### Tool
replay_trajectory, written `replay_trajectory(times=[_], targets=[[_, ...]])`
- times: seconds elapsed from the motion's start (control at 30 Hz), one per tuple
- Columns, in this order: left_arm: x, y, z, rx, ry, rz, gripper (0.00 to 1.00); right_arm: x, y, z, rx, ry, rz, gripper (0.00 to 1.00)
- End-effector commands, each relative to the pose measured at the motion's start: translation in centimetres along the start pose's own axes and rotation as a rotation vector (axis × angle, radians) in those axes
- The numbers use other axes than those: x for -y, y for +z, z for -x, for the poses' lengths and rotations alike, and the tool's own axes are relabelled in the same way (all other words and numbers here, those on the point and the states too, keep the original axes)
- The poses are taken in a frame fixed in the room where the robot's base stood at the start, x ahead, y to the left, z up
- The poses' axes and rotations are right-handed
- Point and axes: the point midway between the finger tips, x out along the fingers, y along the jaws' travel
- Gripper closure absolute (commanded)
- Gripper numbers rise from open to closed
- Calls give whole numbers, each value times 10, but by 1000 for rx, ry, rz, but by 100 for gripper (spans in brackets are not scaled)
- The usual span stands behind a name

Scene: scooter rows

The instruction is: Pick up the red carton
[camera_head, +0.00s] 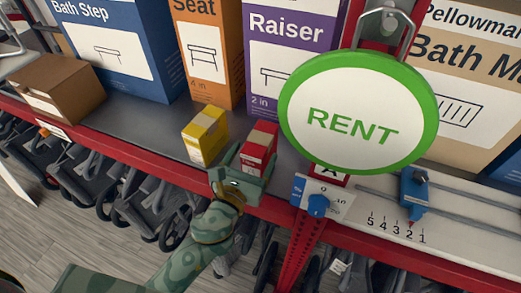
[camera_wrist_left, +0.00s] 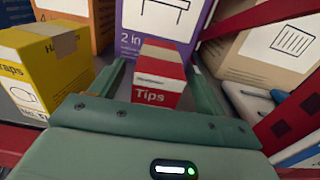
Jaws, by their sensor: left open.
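The red carton (camera_head: 260,146) stands upright on the grey shelf near its front edge, with a white band and a tan top. In the left wrist view the red carton (camera_wrist_left: 160,78) reads "Tips" and stands between the two fingers. My left gripper (camera_head: 247,160) is open, its green fingers on either side of the carton. In the left wrist view the left gripper (camera_wrist_left: 158,80) shows a gap between each finger and the carton. My right gripper is not in view.
A yellow carton (camera_head: 205,136) stands just left of the red one. A round RENT sign (camera_head: 359,112) hangs close on the right. Tall boxes (camera_head: 290,50) line the back. A brown box (camera_head: 57,88) sits left.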

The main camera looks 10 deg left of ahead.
Motion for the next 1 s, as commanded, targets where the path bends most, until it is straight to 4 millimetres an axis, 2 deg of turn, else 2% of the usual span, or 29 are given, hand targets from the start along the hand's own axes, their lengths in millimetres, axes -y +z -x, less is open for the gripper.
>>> replay_trajectory(times=[0.1, 0.3, 0.57, 0.67, 0.8, 0.83, 1.0], targets=[[0, 5, -17, 4, 1, 1, 25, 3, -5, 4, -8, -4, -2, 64], [-1, 4, -46, 1, 1, 0, 25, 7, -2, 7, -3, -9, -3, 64], [-1, 3, -51, 0, 0, 1, 25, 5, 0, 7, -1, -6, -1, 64], [-1, 3, -50, 0, 0, 1, 47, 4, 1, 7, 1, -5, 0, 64], [-1, 3, -50, 0, 0, 1, 86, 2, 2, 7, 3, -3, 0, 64], [-1, 3, -50, 0, 0, 1, 92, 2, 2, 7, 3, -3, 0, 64], [-1, 4, -50, 1, 0, 1, 92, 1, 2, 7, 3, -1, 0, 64]])
